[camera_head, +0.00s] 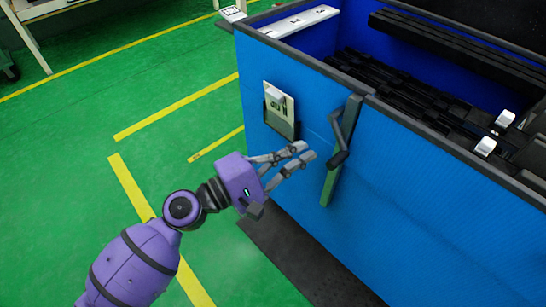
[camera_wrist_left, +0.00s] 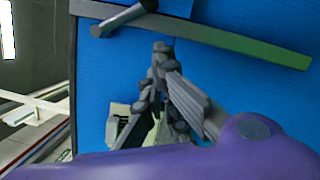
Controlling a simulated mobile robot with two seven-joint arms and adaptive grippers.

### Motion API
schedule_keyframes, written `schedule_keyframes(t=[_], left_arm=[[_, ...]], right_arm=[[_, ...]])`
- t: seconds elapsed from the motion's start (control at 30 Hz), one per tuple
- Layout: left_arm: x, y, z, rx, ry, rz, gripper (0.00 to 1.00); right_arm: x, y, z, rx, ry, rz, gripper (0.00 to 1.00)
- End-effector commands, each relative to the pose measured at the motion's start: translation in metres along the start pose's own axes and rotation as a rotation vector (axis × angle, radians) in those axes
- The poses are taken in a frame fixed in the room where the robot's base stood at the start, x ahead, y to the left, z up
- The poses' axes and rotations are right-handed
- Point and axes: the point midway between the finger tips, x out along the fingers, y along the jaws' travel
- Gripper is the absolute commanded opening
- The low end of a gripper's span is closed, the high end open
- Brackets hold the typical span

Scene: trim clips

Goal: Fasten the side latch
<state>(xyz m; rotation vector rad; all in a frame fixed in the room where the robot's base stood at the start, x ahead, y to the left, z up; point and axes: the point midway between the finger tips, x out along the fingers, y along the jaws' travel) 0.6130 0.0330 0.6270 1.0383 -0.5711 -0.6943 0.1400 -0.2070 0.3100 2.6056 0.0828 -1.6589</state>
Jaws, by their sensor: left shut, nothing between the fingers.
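The side latch is a dark bent handle (camera_head: 340,135) on an upright green and black strap (camera_head: 329,187) on the side of a blue crate (camera_head: 410,190). In the left wrist view the handle (camera_wrist_left: 122,20) and strap (camera_wrist_left: 240,39) run across the top. The handle stands at an angle to the strap, its free end toward the lower part. My left gripper (camera_head: 304,153) is just left of the handle, apart from it in the head view. In the wrist view its fingertips (camera_wrist_left: 162,49) meet, with nothing between them. My right gripper is not in view.
A label holder (camera_head: 280,110) is on the crate side, left of the latch and close to my left fingers. The crate holds black trim parts (camera_head: 410,95) and white clips (camera_head: 485,146). Green floor (camera_head: 80,130) with yellow lines is clear at left. A dark mat (camera_head: 305,265) lies below.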

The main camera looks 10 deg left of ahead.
Motion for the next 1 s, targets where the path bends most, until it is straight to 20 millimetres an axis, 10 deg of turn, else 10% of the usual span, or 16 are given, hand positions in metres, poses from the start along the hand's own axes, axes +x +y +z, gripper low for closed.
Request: schedule_keyframes(t=[1.0], left_arm=[[0.006,-0.003,0.034,-0.061,0.000,0.014,0.00]], right_arm=[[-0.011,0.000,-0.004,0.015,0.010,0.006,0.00]])
